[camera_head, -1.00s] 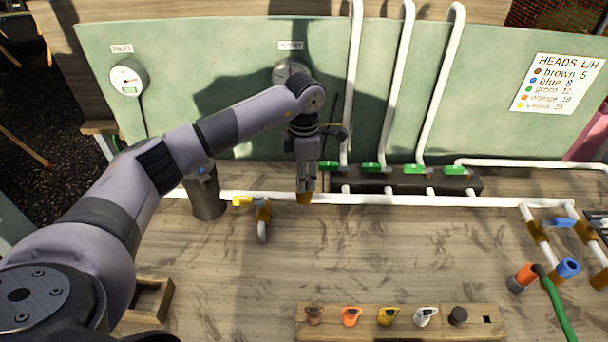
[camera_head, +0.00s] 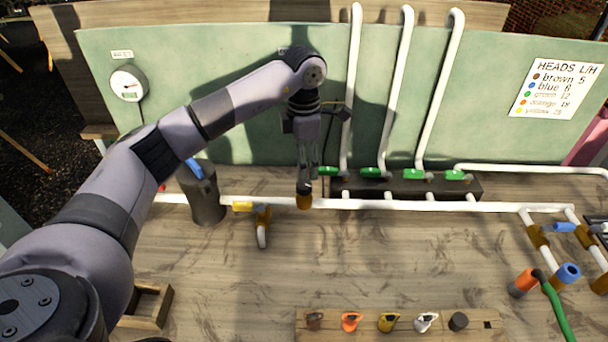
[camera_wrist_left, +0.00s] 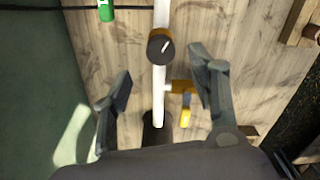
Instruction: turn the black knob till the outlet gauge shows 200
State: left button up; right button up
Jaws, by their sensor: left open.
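The black knob (camera_wrist_left: 160,46) has a white pointer line tilted up and right in the left wrist view. It sits on a brass body on the white pipe, and shows in the head view (camera_head: 304,188) just below the fingers. My left gripper (camera_wrist_left: 160,65) points down above the knob, its two fingers spread to either side and apart from it. In the head view my left gripper (camera_head: 308,165) partly overlaps the knob. The outlet gauge on the green panel is hidden behind my left arm, so its reading cannot be seen. My right gripper is out of view.
The inlet gauge (camera_head: 128,84) is on the panel's left. A dark grey cylinder (camera_head: 205,195) and a yellow-handled valve (camera_head: 262,215) stand left of the knob. A black manifold (camera_head: 400,186) with green handles is to the right.

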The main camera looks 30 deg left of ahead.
aim_at(304, 184)
pick_arm(q)
notch_tip(304, 184, up, 6)
jog(key=shift+f, duration=0.2)
dwell(0.5)
